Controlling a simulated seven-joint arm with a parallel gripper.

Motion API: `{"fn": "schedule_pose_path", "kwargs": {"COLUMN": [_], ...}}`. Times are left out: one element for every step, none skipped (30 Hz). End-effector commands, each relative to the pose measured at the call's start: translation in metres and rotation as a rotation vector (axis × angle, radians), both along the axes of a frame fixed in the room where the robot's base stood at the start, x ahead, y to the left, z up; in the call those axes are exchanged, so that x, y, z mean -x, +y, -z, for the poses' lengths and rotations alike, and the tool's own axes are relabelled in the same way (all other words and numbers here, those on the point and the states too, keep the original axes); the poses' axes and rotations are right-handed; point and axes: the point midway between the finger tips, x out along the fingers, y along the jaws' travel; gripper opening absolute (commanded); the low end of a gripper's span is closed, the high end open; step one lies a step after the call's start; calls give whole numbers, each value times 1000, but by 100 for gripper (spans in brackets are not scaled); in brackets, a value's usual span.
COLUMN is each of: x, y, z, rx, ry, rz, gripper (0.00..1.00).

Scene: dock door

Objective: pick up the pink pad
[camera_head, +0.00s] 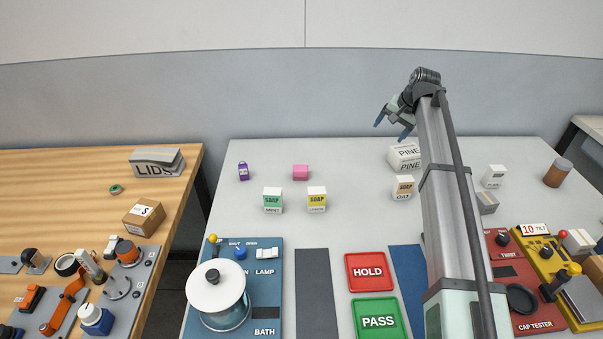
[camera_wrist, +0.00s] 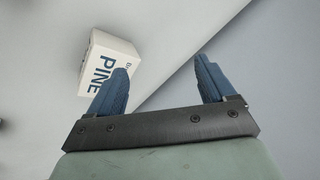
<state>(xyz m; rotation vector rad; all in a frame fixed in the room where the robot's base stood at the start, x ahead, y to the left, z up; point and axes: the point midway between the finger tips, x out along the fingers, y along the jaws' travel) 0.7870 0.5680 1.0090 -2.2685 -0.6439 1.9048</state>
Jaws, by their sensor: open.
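A small pink block (camera_head: 300,172), the only pink thing in view, sits on the back part of the grey table, behind the two soap boxes. My gripper (camera_head: 394,121) is raised at the back right, to the right of the pink block and well apart from it. Its blue fingers are open with nothing between them in the wrist view (camera_wrist: 167,88). The wrist view shows a white PINE box (camera_wrist: 107,62) beyond the left finger, and the pink block is not in that view.
Green-labelled (camera_head: 272,200) and yellow-labelled (camera_head: 317,199) soap boxes stand in front of the pink block. The PINE box (camera_head: 404,156) and OAT box (camera_head: 403,188) are near my arm. Table between block and PINE box is clear.

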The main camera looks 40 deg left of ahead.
Motion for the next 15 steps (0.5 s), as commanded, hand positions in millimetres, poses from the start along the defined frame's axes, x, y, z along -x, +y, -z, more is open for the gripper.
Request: {"fn": "schedule_pose_path", "kwargs": {"x": [20, 31, 45, 56, 67, 82, 94, 105, 121, 133, 144, 159, 170, 179, 192], "y": [21, 31, 43, 53, 62, 73, 82, 90, 100, 108, 115, 124, 130, 135, 142], "z": [-2, -2, -3, -4, -4, -5, -6, -7, -9, -10, -12, -14, -15, -17, -18], "rx": [31, 51, 78, 96, 117, 144, 163, 183, 209, 228, 247, 273, 290, 306, 328], "ry": [4, 6, 9, 12, 13, 17, 17, 19, 21, 22, 23, 23, 24, 24, 24], "rz": [-46, -71, -104, -128, -152, -183, -207, -231, -261, -284, -305, -333, -354, -372, -394], "gripper": [83, 83, 83, 83, 83, 83, 83, 83, 83, 83, 83, 83, 83, 83, 83]}}
